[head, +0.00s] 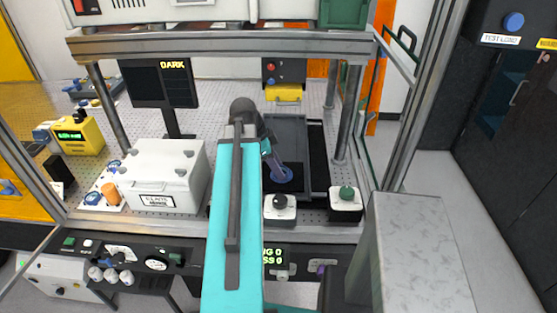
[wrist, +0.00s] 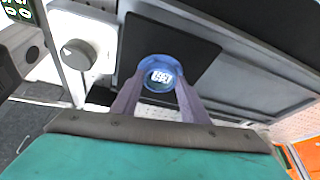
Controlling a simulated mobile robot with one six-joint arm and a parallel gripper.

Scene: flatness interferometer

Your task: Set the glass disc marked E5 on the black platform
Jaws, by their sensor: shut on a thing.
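My gripper (wrist: 159,82) is shut on a round glass disc (wrist: 160,66) with a blue rim, seen between the two purple fingers in the wrist view. A white label shows through the disc, but I cannot read it surely. The black platform (wrist: 200,48) is a flat dark square directly behind and below the disc in that view. I cannot tell whether the disc touches it.
A dark grey panel (head: 284,131) lies behind the disc. A white lidded box (head: 165,172) is left of my arm. Frame posts and an overhead shelf (head: 220,43) enclose the space.

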